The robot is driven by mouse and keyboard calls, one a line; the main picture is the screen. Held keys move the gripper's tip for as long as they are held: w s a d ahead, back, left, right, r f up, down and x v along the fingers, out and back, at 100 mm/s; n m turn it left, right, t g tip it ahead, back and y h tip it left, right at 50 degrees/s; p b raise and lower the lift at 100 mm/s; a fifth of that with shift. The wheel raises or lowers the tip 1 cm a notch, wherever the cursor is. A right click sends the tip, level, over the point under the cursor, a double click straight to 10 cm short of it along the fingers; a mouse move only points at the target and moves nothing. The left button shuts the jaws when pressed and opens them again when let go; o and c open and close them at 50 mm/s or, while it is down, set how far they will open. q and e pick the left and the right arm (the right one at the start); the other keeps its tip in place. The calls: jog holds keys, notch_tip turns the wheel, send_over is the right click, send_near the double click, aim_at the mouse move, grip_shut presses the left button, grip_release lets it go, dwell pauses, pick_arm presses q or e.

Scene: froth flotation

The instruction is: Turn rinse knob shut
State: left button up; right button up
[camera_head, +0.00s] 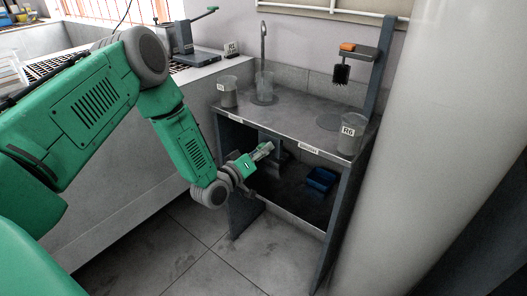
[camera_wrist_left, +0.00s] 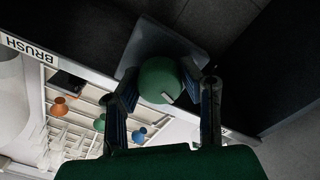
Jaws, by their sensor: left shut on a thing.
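The rinse knob (camera_wrist_left: 158,78) is a round green knob with a pale pointer mark, in front of a grey block in the left wrist view. My left gripper (camera_wrist_left: 167,92) has its dark fingers on either side of the knob and is shut on it. In the head view my left gripper (camera_head: 262,152) reaches to just below the front edge of the metal bench (camera_head: 285,112). The knob cannot be made out there. My right gripper is not in view.
A beaker (camera_head: 228,92) and a glass under the tap (camera_head: 264,84) stand on the bench, with a labelled beaker (camera_head: 352,134) at its right corner. A brush (camera_head: 342,72) hangs from a bracket. A blue tray (camera_head: 320,180) lies on the lower shelf. A pale column closes off the right.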

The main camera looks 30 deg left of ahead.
pick_arm(q)
jog(key=n, duration=0.3)
jog(key=f+n+b, duration=0.1)
jog(key=shift+s+a+n, duration=0.1)
jog(key=shift+s+n, duration=0.2)
jog(key=shift+r+n+b, duration=0.1)
jog(key=shift+n+b, duration=0.45)
jog(key=shift+n, duration=1.05)
jog(key=shift+r, duration=0.1)
jog(key=o, duration=1.2)
jog(key=shift+w+a, duration=0.1)
jog(key=shift+c, duration=0.2)
jog(key=shift+a, duration=0.1)
